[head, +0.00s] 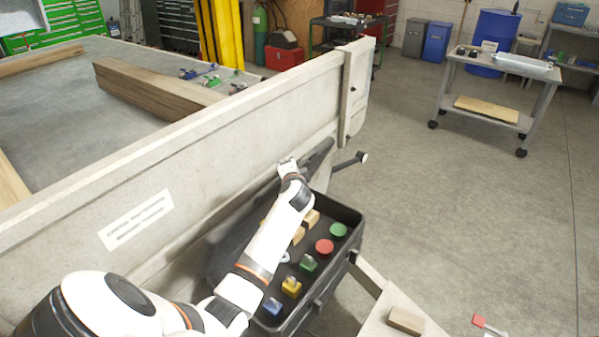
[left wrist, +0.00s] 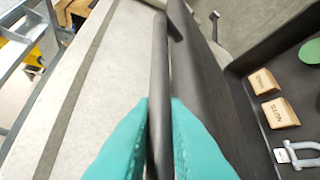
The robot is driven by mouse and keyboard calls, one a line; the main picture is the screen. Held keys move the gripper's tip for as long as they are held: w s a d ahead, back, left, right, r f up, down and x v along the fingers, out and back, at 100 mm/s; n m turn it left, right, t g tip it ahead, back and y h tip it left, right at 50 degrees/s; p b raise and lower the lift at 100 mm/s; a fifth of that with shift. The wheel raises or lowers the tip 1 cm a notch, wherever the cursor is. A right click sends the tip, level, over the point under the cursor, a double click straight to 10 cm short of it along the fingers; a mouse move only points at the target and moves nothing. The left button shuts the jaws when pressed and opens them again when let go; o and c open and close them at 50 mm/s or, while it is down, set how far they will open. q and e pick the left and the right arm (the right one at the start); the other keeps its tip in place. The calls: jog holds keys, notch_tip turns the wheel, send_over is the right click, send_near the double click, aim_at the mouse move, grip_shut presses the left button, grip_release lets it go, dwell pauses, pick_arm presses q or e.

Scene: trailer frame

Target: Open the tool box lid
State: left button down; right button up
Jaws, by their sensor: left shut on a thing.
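The black tool box (head: 354,222) stands beside the trailer's side wall, and I look down into it. Its dark lid (head: 235,226) is raised and stands close along the wall, partly hidden behind my left arm. In the left wrist view the lid (left wrist: 203,80) runs up the middle, with a long dark bar along its edge. My left gripper (left wrist: 160,135) has its teal fingers closed on either side of that bar. In the head view my left gripper (head: 288,166) is at the lid's upper edge, its fingertips hidden. My right gripper is not in view.
The box holds a red disc (head: 325,246), a green disc (head: 338,230), wooden blocks (left wrist: 279,113) and several padlock-like pieces. The pale trailer wall (head: 190,150) stands close behind the lid. A wooden block (head: 405,320) lies at the front. Open floor (head: 450,220) is at the right.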

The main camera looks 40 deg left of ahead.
pick_arm(q)
jog(key=shift+s+a+r, duration=0.1)
jog(key=shift+a+r, duration=0.1)
jog(key=shift+a, duration=0.45)
jog(key=c, duration=1.7)
grip_release()
jog(key=shift+d, duration=0.1)
jog(key=v, duration=1.2)
